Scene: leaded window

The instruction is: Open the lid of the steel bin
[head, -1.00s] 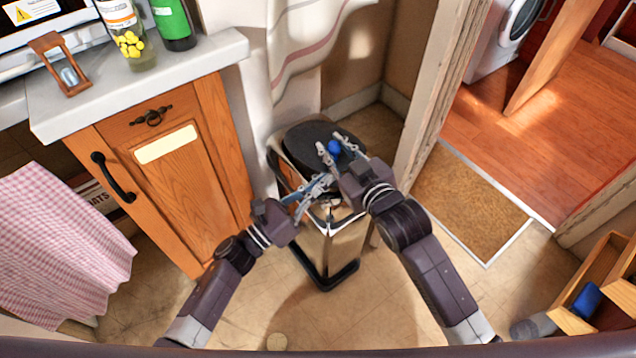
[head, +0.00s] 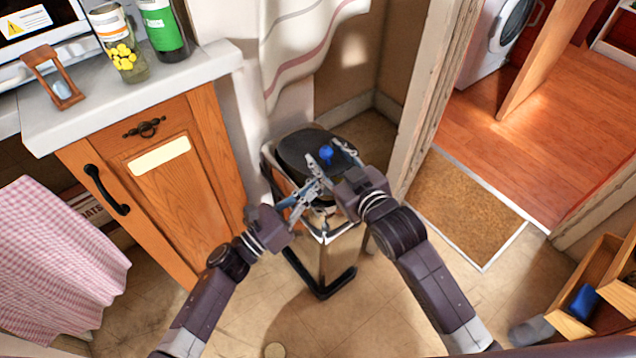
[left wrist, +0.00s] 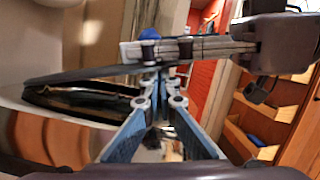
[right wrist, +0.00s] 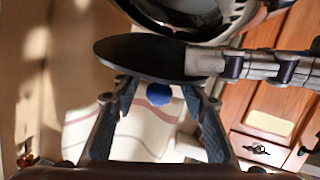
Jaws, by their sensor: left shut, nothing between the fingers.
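The steel bin (head: 342,256) stands on the floor between the cabinet and the door frame. Its black lid (head: 298,150) is tilted up: in the left wrist view a dark gap shows between the lid (left wrist: 80,73) and the bin rim (left wrist: 75,116). My left gripper (head: 314,184) is shut and empty, its tips at the lid's near edge; the right wrist view shows these tips (right wrist: 205,62) against the lid (right wrist: 135,52). My right gripper (right wrist: 158,88) has its fingers apart, over the lid, with nothing clearly held. A blue ball (right wrist: 158,94) shows between its fingers; what it belongs to is unclear.
A wooden cabinet (head: 165,185) with a worktop stands left of the bin; a curtain (head: 305,50) hangs behind. The door frame (head: 435,90) is close on the right, with a doormat (head: 465,205) beyond.

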